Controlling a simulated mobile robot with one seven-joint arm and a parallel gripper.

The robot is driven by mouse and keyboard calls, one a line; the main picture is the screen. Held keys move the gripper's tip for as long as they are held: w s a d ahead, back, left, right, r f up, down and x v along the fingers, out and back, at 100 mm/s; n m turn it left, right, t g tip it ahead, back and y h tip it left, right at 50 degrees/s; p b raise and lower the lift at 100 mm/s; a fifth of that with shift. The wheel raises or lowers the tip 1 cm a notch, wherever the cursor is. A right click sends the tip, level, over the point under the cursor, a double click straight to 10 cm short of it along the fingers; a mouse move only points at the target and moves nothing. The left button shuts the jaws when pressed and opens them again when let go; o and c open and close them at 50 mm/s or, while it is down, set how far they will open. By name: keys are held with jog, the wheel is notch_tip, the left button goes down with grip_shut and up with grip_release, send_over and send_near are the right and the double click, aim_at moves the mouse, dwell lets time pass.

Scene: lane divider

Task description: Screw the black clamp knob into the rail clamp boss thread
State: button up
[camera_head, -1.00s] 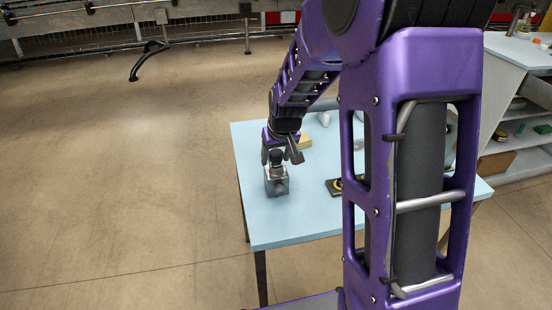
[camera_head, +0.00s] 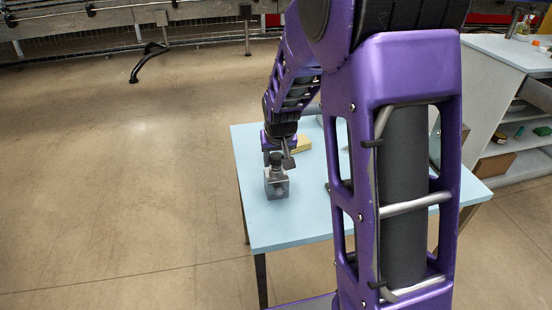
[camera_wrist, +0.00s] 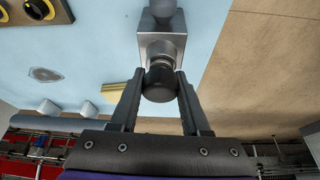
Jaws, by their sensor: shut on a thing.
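The black clamp knob (camera_wrist: 158,84) sits between the two fingers of my gripper (camera_wrist: 160,77), which is shut on it. In the head view the knob (camera_head: 276,161) shows small and dark above the rail clamp (camera_head: 276,187), below my gripper (camera_head: 278,154). The rail clamp is a grey metal block on the blue table, and it shows in the wrist view (camera_wrist: 160,43) just beyond the knob. The knob lines up with the block's boss. The thread is hidden, so I cannot tell how deep the knob sits.
The blue table (camera_head: 262,228) has free room in front of the clamp. A yellow block (camera_head: 303,144) lies behind it to the right. My upper arm hides the table's right side.

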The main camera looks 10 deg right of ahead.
jog(key=shift+m+h, duration=0.3)
jog(key=shift+m, duration=0.6)
jog(key=shift+p, duration=0.3)
jog(key=shift+f+m+h+p, duration=0.1)
jog(key=shift+m+h+p, duration=0.2)
jog(key=shift+m, duration=0.6)
jog(key=shift+g, duration=0.3)
jog(key=shift+m+h+p, duration=0.3)
jog(key=shift+m+p, duration=0.1)
jog(key=shift+m, duration=0.2)
jog(key=shift+d, duration=0.1)
